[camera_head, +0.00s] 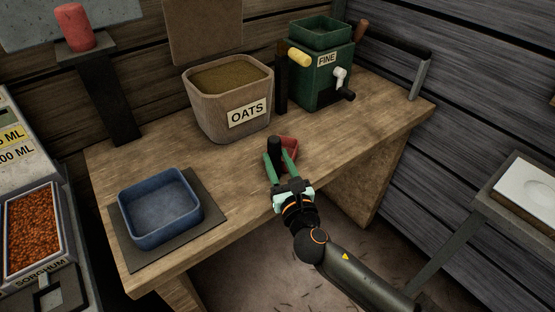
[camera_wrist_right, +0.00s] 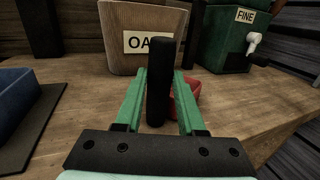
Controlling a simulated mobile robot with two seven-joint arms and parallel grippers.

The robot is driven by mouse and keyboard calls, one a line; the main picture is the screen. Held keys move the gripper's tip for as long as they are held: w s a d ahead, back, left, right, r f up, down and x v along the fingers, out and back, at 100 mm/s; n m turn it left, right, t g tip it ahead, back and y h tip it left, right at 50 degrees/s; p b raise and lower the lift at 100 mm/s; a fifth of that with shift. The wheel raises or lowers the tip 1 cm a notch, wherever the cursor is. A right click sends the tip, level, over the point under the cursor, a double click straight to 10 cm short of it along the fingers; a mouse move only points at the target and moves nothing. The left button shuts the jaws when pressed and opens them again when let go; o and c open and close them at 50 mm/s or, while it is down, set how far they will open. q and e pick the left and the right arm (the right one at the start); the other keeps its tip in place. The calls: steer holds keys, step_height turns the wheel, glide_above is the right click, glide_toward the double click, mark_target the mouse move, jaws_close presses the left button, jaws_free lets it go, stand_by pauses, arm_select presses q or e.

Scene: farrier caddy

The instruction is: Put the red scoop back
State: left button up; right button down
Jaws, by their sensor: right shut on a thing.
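The red scoop (camera_head: 289,146) is at the middle front of the wooden bench, in front of the oats bin. Its black upright handle (camera_head: 274,152) is between the fingers of my right gripper (camera_head: 276,163), which is shut on it. In the right wrist view the black handle (camera_wrist_right: 160,85) stands upright between the green fingers, and part of the red scoop (camera_wrist_right: 192,88) shows behind the right finger. I cannot tell whether the scoop touches the bench. My left gripper is not in view.
The OATS bin (camera_head: 202,106) stands behind the scoop. A green FINE mill (camera_head: 308,82) is at the back right. A blue tray (camera_head: 142,239) sits on a dark mat (camera_head: 212,222) at the left. A sorghum container (camera_head: 57,247) is at far left. Bare bench lies between.

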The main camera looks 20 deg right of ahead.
steer(key=shift+f, duration=0.1)
steer(key=shift+c, duration=2.2)
jaws_free()
steer(key=shift+f, duration=0.1)
